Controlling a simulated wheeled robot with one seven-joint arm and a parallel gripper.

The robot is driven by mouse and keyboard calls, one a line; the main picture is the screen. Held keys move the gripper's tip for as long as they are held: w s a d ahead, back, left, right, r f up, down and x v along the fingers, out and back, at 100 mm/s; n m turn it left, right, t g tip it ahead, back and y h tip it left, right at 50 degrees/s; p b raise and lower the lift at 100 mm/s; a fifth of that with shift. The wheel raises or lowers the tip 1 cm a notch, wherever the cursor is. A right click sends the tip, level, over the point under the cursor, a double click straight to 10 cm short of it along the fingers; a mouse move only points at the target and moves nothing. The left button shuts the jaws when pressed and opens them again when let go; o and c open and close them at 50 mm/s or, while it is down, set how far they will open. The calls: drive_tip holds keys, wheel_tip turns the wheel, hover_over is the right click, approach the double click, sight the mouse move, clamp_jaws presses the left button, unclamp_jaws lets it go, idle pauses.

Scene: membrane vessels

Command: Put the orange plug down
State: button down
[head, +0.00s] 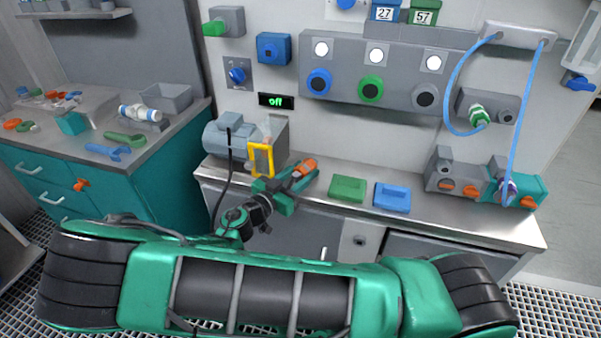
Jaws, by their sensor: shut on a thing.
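My gripper (297,182) is in the middle of the head view, over the left part of the steel counter. Its teal fingers are shut on the orange plug (306,167). The plug shows at the far side of the fingers, small and tilted, above or at the counter; I cannot tell whether it touches the surface. My fingers hide part of it.
A green tray (347,189) and a blue tray (392,197) lie right of my gripper. A yellow frame (261,160) and a grey motor (226,138) stand to the left. Teal and grey fittings (518,191) are at the right. Bare counter (455,217) shows near the front edge.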

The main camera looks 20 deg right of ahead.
drive_tip(key=shift+f, duration=0.5)
drive_tip(key=c, duration=1.4)
unclamp_jaws()
drive_tip(key=shift+s+f, duration=0.1)
drive_tip(key=shift+r, duration=0.2)
drive_tip(key=v, duration=0.8)
drive_tip(key=r+v, duration=0.1)
drive_tip(key=v, duration=0.3)
